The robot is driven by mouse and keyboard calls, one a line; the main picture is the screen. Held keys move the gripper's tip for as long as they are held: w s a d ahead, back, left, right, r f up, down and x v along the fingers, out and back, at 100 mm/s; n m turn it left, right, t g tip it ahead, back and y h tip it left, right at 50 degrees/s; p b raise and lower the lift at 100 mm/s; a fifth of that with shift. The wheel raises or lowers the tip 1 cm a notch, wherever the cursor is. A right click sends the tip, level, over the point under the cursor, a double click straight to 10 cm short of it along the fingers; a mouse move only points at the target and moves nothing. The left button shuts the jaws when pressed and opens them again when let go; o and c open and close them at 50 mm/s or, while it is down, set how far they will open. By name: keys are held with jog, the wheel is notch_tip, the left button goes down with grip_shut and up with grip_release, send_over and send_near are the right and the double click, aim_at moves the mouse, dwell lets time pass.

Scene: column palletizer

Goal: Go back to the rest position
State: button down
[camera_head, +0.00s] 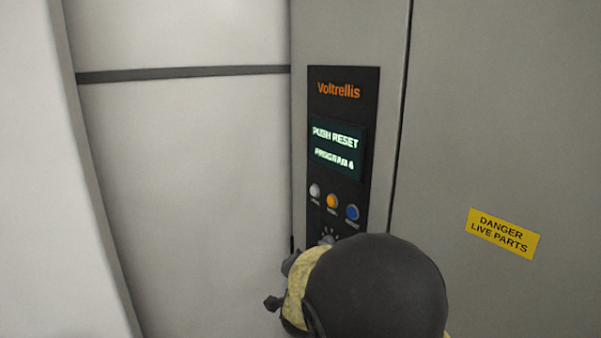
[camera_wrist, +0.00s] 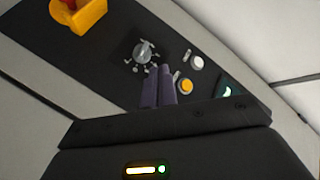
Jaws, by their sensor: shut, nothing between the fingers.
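My gripper (camera_wrist: 158,73) shows in the wrist view with its two dark fingers side by side, shut and empty. The fingertips are in front of a black control panel (camera_head: 318,80), beside a round grey knob (camera_wrist: 145,51) and left of an orange button (camera_wrist: 184,86). I cannot tell whether they touch the panel. In the head view my dark, rounded arm covers the panel's lower part and the fingertips cannot be made out clearly. The panel's screen (camera_head: 336,149) reads "PUSH RESET" and "PROGRAM 4".
White (camera_head: 314,191), orange (camera_head: 332,201) and blue (camera_head: 352,212) buttons sit under the screen. A red and yellow switch (camera_wrist: 80,14) shows in the wrist view. A yellow danger label (camera_head: 503,233) is on the grey cabinet (camera_head: 500,100). Pale wall panels (camera_head: 190,170) stand left.

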jog(key=s+d+f+n+g, duration=0.3)
jog(key=s+d+f+g, duration=0.1)
jog(key=s, duration=0.4)
jog(key=s+d+f+n+g+y, duration=0.1)
jog(key=s+d+f+n+g, duration=0.2)
jog(key=s, duration=0.6)
jog(key=s+d+f+n+g, duration=0.3)
jog(key=s+d+f+g, duration=0.3)
jog(key=s, duration=0.2)
jog(key=shift+s+f+n, duration=0.15)
jog(key=shift+f+n, duration=0.15)
jog(key=shift+n, duration=0.1)
jog(key=shift+s+r, duration=0.1)
jog(key=shift+s, duration=0.05)
